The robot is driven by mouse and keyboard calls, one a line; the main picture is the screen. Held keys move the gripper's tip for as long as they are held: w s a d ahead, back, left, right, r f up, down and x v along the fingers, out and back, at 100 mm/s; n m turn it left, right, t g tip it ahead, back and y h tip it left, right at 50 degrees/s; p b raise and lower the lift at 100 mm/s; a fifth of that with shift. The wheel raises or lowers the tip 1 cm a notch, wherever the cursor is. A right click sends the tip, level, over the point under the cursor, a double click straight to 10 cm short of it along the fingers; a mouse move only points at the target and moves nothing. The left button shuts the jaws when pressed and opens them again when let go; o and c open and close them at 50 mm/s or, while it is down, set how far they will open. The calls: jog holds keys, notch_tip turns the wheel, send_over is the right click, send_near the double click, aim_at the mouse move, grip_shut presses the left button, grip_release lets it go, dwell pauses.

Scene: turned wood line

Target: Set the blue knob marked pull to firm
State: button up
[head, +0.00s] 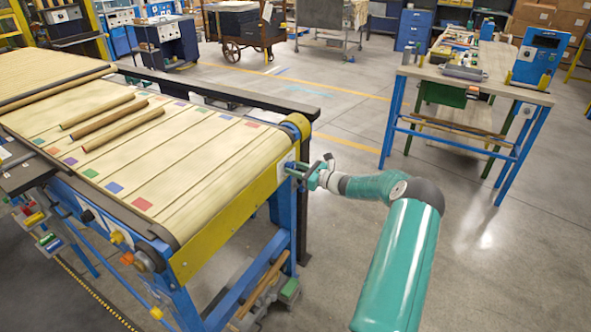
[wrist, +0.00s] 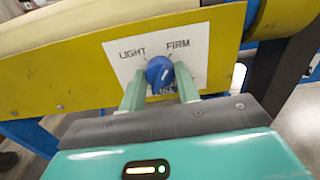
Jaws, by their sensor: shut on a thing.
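The blue knob (wrist: 160,74) sits on a white plate (wrist: 122,66) with LIGHT at upper left and FIRM at upper right. A label below the knob is mostly hidden. Its white pointer line leans a little right of upright, toward the FIRM side. My gripper (wrist: 159,80) has one green finger on each side of the knob and is shut on it. In the head view, my gripper (head: 304,173) reaches the right end of the conveyor's side, where it hides most of the knob.
The plate is on the yellow side panel (head: 223,230) of a conveyor (head: 190,185) carrying several wooden rods (head: 122,131). A black rail (head: 230,94) runs behind it. A workbench (head: 478,82) stands at the back right. The floor between them is open.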

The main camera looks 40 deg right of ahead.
jog(key=shift+m, duration=0.8)
jog(key=o, duration=1)
jog(key=v, duration=1.3)
jog(key=shift+s, duration=0.4)
